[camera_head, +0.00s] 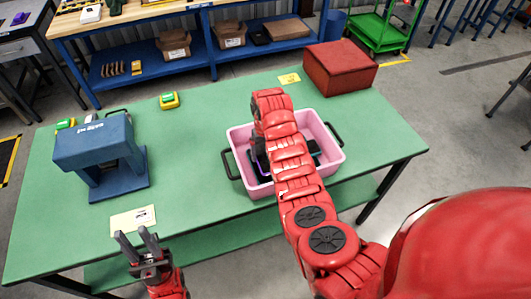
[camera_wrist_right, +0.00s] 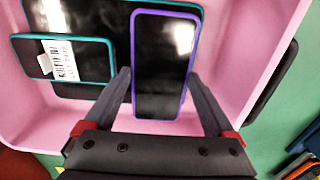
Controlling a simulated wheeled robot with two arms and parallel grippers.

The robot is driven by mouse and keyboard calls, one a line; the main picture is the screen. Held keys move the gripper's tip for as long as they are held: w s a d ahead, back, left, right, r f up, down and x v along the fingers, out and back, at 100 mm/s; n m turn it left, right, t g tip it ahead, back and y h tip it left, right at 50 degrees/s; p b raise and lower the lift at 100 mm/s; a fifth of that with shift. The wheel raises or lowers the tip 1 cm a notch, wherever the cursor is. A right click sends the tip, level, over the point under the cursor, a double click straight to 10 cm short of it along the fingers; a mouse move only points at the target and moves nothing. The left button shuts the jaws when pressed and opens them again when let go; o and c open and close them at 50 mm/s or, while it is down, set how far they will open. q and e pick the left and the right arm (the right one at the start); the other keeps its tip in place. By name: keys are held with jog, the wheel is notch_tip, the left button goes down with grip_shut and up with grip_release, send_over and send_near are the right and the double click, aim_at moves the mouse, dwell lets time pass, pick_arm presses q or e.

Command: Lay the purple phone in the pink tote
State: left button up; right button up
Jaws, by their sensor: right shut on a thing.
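The purple phone (camera_wrist_right: 163,66), dark-screened with a purple rim, is between the fingers of my right gripper (camera_wrist_right: 161,78), which is shut on its sides. In the right wrist view the phone is over the inside of the pink tote (camera_wrist_right: 234,105), overlapping a teal-rimmed tablet; whether it touches the floor or tablet I cannot tell. In the head view the pink tote (camera_head: 327,170) stands on the green table, and my right arm hides most of its inside and the gripper. My left gripper (camera_head: 137,239) is open and empty at the table's front left edge.
A teal-rimmed tablet (camera_wrist_right: 95,30) and a smaller teal-rimmed device (camera_wrist_right: 30,55) with a barcode label lie in the tote. On the table (camera_head: 200,150) are a blue press-like stand (camera_head: 95,147), a red box (camera_head: 340,66) and a yellow-green device (camera_head: 169,100).

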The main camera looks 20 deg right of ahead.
jog(key=shift+f, duration=0.65)
jog(key=shift+f, duration=0.1)
jog(key=shift+f+b, duration=0.5)
jog(key=shift+f, duration=0.05)
jog(key=o, duration=1.3)
jog(key=shift+r, duration=0.1)
jog(key=shift+c, duration=0.2)
